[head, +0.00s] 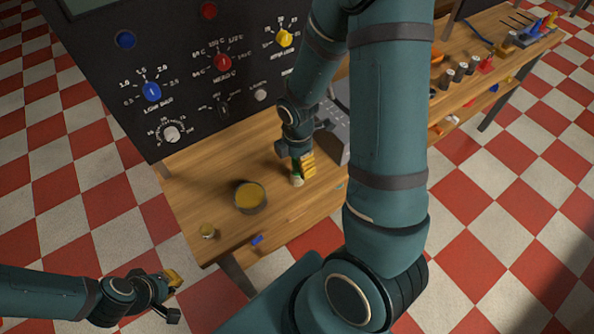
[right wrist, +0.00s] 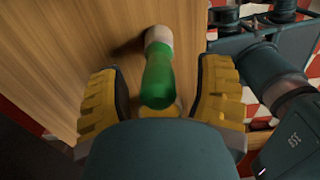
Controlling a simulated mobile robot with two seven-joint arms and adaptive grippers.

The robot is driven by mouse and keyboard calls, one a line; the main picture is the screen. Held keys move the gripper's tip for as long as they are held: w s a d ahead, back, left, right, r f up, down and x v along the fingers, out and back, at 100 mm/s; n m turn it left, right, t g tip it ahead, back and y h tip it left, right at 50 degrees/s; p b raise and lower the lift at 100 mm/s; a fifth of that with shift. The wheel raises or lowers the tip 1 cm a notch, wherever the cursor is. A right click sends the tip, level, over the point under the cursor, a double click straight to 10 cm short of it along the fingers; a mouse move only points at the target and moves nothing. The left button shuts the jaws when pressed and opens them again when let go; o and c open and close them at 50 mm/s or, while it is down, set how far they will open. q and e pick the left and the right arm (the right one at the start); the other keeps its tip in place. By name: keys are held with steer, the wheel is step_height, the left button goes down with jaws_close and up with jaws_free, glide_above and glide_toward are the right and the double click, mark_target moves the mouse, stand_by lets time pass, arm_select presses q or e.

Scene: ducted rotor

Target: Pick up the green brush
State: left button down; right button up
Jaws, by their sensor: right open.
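The green brush (right wrist: 158,78) is between the two yellow finger pads of my right gripper (right wrist: 160,100) in the right wrist view. Its pale end (right wrist: 158,37) points away from the gripper, over the wooden table. There are gaps between the brush and the pads, so the gripper is open around it. In the head view my right gripper (head: 302,164) is low over the table and hides most of the brush; its pale end (head: 297,181) shows below the fingers. My left gripper (head: 172,297) is at the lower left, off the table, with its fingers apart and nothing seen between them.
On the wooden table (head: 205,175) stand a round container with yellow contents (head: 250,197) and a small jar (head: 207,231). A blue piece (head: 257,240) is at the front edge. A black panel with knobs (head: 130,60) rises behind. A grey box (head: 338,130) is close to the right gripper.

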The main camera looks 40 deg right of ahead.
mark_target(295, 179)
steer(key=shift+w+f, duration=0.1)
steer(key=shift+f, duration=1.3)
jaws_close()
steer(key=shift+r, duration=0.1)
